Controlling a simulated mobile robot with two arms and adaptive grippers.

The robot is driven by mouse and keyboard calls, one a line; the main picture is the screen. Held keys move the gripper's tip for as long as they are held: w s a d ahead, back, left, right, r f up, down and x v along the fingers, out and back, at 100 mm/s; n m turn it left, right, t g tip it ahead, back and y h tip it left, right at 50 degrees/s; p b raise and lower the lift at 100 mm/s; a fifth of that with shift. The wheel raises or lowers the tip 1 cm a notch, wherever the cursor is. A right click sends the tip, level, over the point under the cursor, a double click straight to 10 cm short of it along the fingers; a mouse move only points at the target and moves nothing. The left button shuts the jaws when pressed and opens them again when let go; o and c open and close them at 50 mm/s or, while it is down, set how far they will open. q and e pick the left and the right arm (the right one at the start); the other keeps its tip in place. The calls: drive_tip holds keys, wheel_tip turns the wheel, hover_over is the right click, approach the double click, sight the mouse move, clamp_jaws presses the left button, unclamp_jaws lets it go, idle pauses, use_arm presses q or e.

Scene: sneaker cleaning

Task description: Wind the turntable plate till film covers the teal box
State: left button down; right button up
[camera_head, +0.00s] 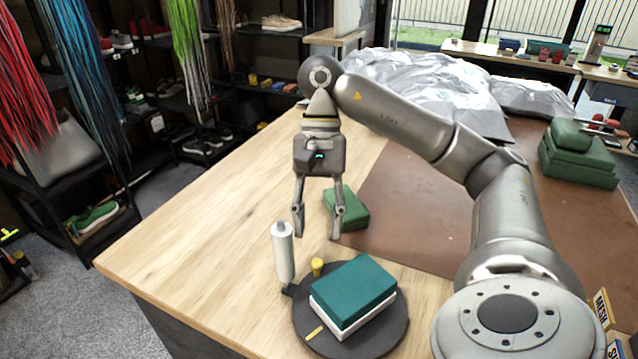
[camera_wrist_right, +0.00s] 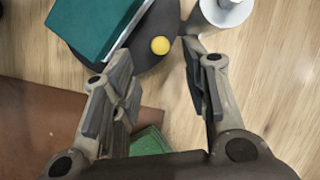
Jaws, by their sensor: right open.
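The teal box (camera_head: 354,288) with a white lower part sits on the dark round turntable plate (camera_head: 390,337). A yellow knob (camera_head: 317,266) stands at the plate's far left edge, and a yellow strip (camera_head: 314,333) lies near its front left. A white film roll (camera_head: 283,252) stands upright beside the plate. I see no film on the box. My right gripper (camera_head: 318,226) is open and empty, above the table behind the plate. In the right wrist view, the yellow knob (camera_wrist_right: 160,46), the teal box (camera_wrist_right: 93,25) and the roll (camera_wrist_right: 226,12) lie beyond the fingers. My left gripper is not in view.
The wooden table's left side (camera_head: 200,240) is clear.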

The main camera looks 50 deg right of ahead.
drive_tip(key=shift+w+d+r, duration=0.15)
drive_tip(key=shift+d+r, duration=0.1)
drive_tip(key=shift+r, duration=0.35)
